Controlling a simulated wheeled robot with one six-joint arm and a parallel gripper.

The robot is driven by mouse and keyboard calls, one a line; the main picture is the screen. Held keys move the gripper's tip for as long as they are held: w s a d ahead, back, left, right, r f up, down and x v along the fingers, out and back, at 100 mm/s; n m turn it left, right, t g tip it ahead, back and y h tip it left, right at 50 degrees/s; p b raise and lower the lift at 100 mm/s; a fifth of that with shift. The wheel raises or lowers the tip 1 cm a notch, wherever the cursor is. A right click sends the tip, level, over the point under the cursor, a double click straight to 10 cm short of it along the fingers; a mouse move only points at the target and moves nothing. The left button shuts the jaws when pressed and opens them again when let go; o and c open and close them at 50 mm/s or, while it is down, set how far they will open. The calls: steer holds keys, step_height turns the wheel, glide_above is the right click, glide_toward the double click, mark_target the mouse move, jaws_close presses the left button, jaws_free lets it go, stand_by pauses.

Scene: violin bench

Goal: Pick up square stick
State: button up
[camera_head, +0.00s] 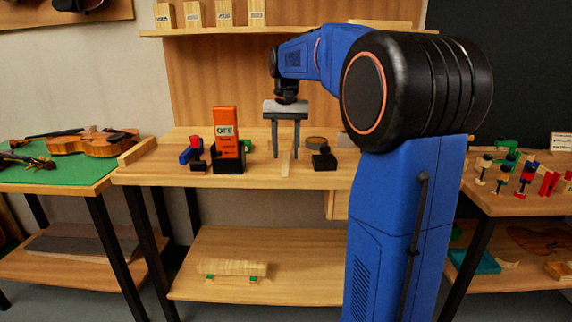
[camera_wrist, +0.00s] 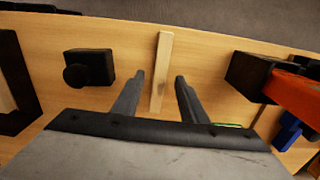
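The square stick (camera_wrist: 161,70) is a pale wooden bar lying on the bench top. In the wrist view it runs away from me, between my two fingers and apart from both. In the head view the stick (camera_head: 285,163) shows partly below my gripper, between its fingers. My gripper (camera_head: 286,156) points down over the bench and is open and empty. Its fingertips also show in the wrist view (camera_wrist: 160,77), one on each side of the stick. I cannot tell the exact height of the fingertips above the bench.
An orange box (camera_head: 225,130) marked OFF stands in a black holder left of my gripper. A black block with a knob (camera_head: 324,158) is close on the right. Blue and red pieces (camera_head: 190,150) lie further left.

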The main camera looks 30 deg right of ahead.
steer(key=shift+f, duration=1.1)
jaws_close()
